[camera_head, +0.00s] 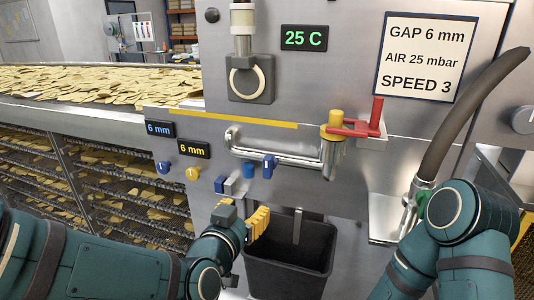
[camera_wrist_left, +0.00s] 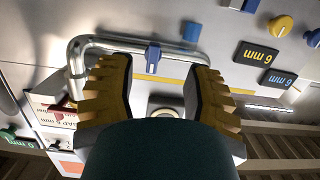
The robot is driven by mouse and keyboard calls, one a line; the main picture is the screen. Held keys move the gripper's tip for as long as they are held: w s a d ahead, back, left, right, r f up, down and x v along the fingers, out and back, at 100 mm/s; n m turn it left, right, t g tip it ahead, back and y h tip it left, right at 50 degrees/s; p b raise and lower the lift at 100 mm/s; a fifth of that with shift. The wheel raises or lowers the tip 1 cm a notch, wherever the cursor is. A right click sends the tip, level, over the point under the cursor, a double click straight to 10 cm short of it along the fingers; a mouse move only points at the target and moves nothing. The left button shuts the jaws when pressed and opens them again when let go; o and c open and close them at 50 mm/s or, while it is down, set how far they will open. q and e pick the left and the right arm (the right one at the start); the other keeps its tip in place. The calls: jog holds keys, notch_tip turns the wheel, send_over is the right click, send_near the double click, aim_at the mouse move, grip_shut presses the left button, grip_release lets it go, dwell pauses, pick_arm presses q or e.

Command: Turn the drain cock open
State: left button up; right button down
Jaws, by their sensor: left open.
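A bent steel pipe (camera_head: 285,158) runs along the machine front. At its right end are a yellow cap (camera_head: 336,117) and a red lever (camera_head: 365,122) above a downward end. A blue knob (camera_head: 270,163) sits by the pipe. My right gripper is out of view.
A black bin (camera_head: 290,262) stands below the pipe. Blue and yellow knobs (camera_head: 193,173) are on the panel to the left. A dark hose (camera_head: 462,115) with a green part (camera_head: 422,201) hangs at right near my right arm. A chip conveyor (camera_head: 100,85) runs at left.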

pick_arm(q)
jog(key=t, duration=0.2)
send_near(266, 160)
jog(key=v, duration=0.3)
jog(key=shift+h, duration=0.3)
jog(key=p+x, duration=0.7)
jog(key=x, duration=0.7)
jog(key=shift+a+f, duration=0.1)
jog(key=shift+a, duration=0.1)
jog(key=shift+o, duration=0.2)
grip_shut()
